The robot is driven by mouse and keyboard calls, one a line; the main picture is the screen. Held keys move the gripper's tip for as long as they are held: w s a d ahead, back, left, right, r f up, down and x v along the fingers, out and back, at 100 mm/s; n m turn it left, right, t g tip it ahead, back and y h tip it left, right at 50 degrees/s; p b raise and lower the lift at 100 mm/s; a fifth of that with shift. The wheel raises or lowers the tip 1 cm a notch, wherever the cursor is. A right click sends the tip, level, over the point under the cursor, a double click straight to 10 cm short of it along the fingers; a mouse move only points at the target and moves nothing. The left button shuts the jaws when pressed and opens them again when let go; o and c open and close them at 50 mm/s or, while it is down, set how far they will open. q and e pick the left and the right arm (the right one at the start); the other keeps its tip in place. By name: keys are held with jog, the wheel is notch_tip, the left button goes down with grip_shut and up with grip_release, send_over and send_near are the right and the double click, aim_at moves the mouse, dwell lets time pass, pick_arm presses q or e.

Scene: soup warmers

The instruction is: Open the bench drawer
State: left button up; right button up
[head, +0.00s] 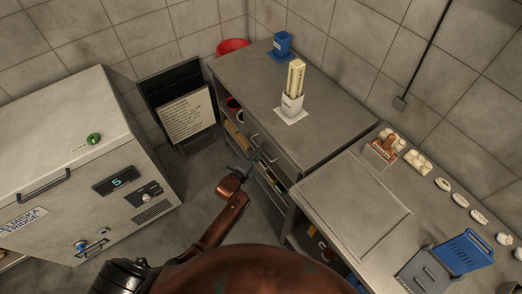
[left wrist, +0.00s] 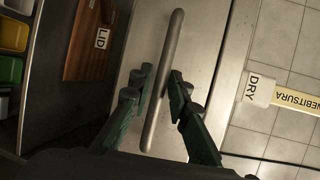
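The bench (head: 318,112) is grey metal and stands against the back wall in the head view. Its drawer front (left wrist: 215,55) looks flush with the bench. In the left wrist view a long round metal drawer handle (left wrist: 163,90) runs up the middle. My left gripper (head: 257,153) is at the bench front; its green fingers (left wrist: 156,80) are open, one on each side of the handle. The right finger is very close to the bar; I cannot tell whether it touches. In the head view the gripper partly hides the handle. My right gripper is not in view.
A white DRY holder (head: 291,104) stands on the bench. An open shelf below holds a wooden LID box (left wrist: 93,40) and coloured containers (left wrist: 12,35). A second counter (head: 350,205) is at the right, a large machine (head: 80,150) at the left, with floor between.

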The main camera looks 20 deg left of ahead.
pick_arm(q)
jog(key=shift+c, duration=0.2)
grip_shut()
dwell(0.3)
